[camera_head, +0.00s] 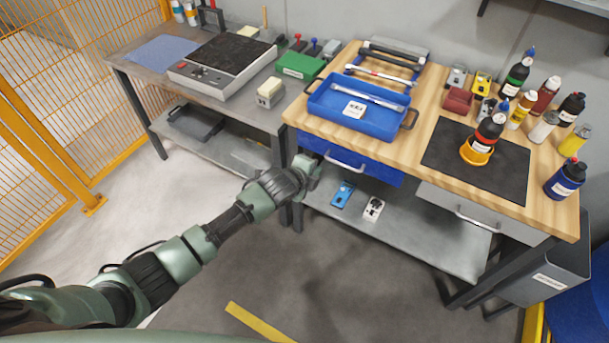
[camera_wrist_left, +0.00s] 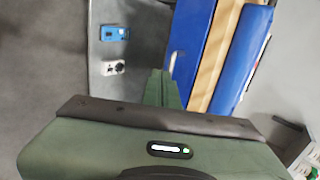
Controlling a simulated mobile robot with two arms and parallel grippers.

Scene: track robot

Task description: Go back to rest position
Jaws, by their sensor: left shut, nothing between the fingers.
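My left arm comes in from the lower left in the head view. Its gripper (camera_head: 309,165) is in front of the blue drawer (camera_head: 350,163) at the left end of the wooden bench. In the left wrist view my left gripper (camera_wrist_left: 163,88) shows green fingers that are shut together and empty. The blue drawer (camera_wrist_left: 190,45) with its handle is just beyond the fingertips in that view. I cannot tell whether the gripper touches the drawer front. My right gripper is not in view.
A blue tray (camera_head: 380,122) and a black mat (camera_head: 440,152) lie on the bench top (camera_head: 426,120). Bottles stand at the right. Two small devices, blue (camera_head: 342,195) and white (camera_head: 373,208), lie on the lower shelf (camera_head: 425,238). A grey bench stands left; floor in front is clear.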

